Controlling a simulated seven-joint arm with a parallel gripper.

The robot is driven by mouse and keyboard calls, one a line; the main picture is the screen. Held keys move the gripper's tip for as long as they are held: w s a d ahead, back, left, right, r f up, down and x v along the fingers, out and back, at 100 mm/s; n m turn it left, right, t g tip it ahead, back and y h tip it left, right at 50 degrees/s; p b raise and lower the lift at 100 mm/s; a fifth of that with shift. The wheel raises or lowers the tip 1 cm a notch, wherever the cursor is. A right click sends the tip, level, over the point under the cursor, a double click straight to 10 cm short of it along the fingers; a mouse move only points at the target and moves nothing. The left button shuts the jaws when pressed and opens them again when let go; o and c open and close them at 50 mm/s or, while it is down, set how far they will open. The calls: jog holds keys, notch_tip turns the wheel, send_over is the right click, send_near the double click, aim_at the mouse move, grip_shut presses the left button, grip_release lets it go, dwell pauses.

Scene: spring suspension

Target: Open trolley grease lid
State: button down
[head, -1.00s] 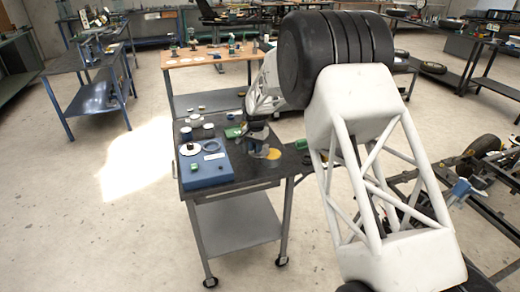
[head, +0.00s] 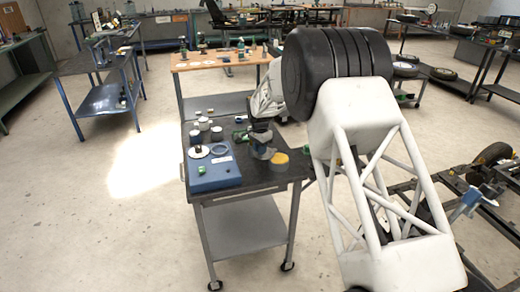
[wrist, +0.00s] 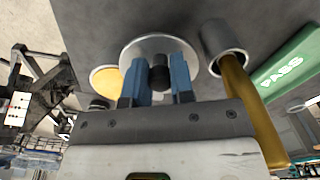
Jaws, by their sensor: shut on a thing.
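The silver round lid (wrist: 135,48) shows in the wrist view with a black knob (wrist: 160,75) at its middle. The blue fingers of my gripper (wrist: 160,82) are closed on this knob from both sides. The yellow grease (wrist: 103,78) shows beside the lid, partly hidden behind it. In the head view the grease tin (head: 279,161) stands uncovered on the trolley top, just right of my gripper (head: 262,147). The lid is apart from the tin. I cannot tell whether it touches the trolley top.
A metal cup (wrist: 225,45) with a yellow-brown handle (wrist: 248,105) leaning out stands close right of the lid in the wrist view. A green PASS piece (wrist: 288,68) lies beyond it. A blue box (head: 214,172) and several small tins occupy the trolley's left side.

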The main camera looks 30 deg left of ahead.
jog(key=c, duration=1)
grip_release()
jog(key=shift+r, duration=0.15)
jog(key=shift+r, duration=3.8)
